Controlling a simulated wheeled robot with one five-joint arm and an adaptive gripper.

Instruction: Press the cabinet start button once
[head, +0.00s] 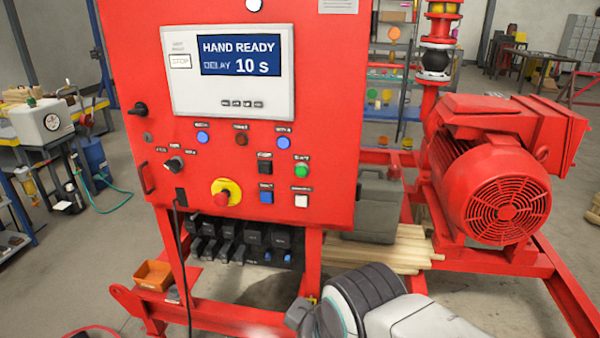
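The red control cabinet (330,100) stands in front of me in the head view. Its display (240,55) reads HAND READY and DELAY 10 s. A green button (302,170) on the right of the panel has a small label above it that appears to read START. Nothing covers it. My arm shows at the bottom right of centre, below the panel and apart from the button. I cannot make out my gripper's fingers in this view.
A red emergency stop (222,196) on a yellow base, blue buttons and black switches share the panel. A black cable (184,270) hangs below. A red motor (495,170) and a grey canister (379,205) stand at right. The space before the panel is clear.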

